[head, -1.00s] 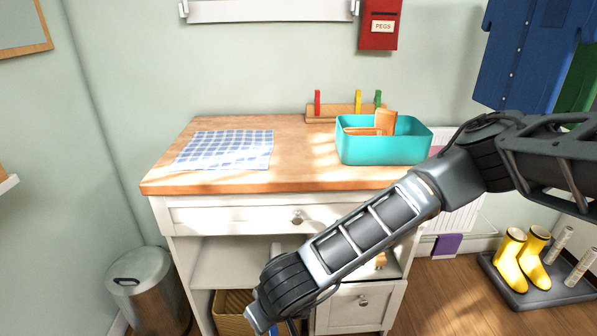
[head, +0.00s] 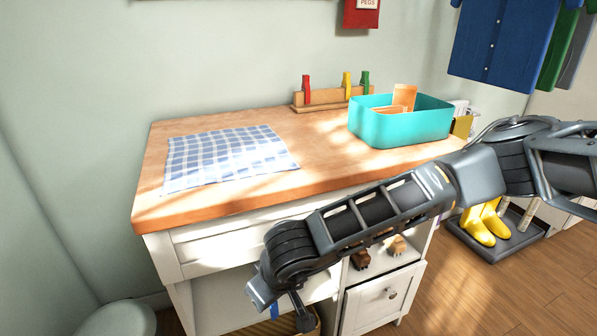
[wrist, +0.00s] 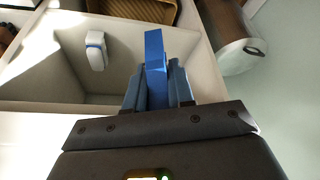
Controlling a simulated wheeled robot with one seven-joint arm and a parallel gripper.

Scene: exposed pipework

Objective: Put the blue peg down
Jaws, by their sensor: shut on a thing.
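The blue peg (wrist: 155,52) stands up between the fingers of my gripper (wrist: 157,85) in the wrist view. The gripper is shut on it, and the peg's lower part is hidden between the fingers. In the head view my gripper is at the bottom, low in front of the white cabinet and below the wooden top (head: 228,196). Only a small bit of blue shows there, beside the dark end of my arm. The peg is in the air, and nothing in view touches it besides the fingers.
A blue checked cloth (head: 225,158) lies on the top. A wooden rack (head: 325,103) holds red, yellow and green pegs. A teal bin (head: 400,128) with wooden pieces stands at the right. A white-and-blue object (wrist: 96,50) sits on a shelf. A metal bin (wrist: 235,45) stands beside the cabinet.

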